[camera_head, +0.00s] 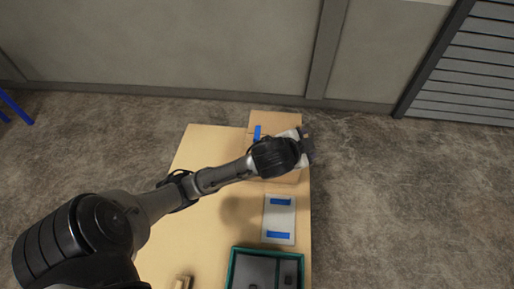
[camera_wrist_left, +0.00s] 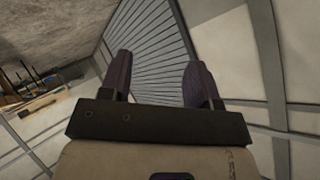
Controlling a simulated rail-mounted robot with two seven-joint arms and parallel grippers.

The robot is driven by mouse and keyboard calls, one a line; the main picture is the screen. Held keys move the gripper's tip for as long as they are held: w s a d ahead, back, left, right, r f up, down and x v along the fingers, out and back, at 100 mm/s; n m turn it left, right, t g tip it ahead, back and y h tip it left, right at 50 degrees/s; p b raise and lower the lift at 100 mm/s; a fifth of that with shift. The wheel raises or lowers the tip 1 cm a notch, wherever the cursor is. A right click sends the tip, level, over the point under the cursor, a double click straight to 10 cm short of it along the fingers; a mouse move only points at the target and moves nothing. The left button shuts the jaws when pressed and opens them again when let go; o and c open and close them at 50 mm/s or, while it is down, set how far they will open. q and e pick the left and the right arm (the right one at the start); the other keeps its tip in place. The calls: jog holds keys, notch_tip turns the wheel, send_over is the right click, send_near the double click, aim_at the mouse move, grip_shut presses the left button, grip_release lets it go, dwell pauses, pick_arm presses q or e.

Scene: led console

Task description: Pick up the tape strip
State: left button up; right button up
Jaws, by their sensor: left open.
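A blue tape strip (camera_head: 257,131) shows on the tan cardboard-like box (camera_head: 275,117) at the far end of the table, partly hidden by my left arm. Two more blue strips, an upper one (camera_head: 280,202) and a lower one (camera_head: 278,236), lie on a pale grey panel (camera_head: 279,219) nearer the front. My left gripper (camera_head: 307,146) is above the box's right edge, to the right of the far strip. In the left wrist view its two dark fingers (camera_wrist_left: 161,78) are apart with nothing between them. My right gripper is not seen.
The wooden table (camera_head: 215,220) has bare room left of the panel. A green-rimmed tray (camera_head: 232,268) with dark grey contents is at the front right. A small pale item (camera_head: 182,282) is at the front edge. A wall and a slatted shutter (camera_head: 470,75) stand behind.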

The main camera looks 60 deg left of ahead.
pick_arm(q)
jog(key=w+a+y+b, duration=0.2)
jog(key=w+a+b, duration=0.2)
jog(key=w+a, duration=0.3)
jog(key=n+g+h+b, duration=0.45)
jog(key=n+g, duration=0.65)
jog(key=n, duration=0.4)
send_over(256, 139)
jog(key=shift+h, duration=0.45)
jog(key=f, duration=2)
jog(key=shift+s+a+f, duration=0.1)
jog(key=shift+a+f, duration=0.05)
jog(key=shift+a, duration=0.2)
jog(key=shift+d+f+b, duration=0.15)
jog(key=shift+f, duration=1)
jog(key=shift+d+f+b, duration=0.1)
jog(key=shift+f+b, duration=0.05)
jog(key=shift+f, duration=1.3)
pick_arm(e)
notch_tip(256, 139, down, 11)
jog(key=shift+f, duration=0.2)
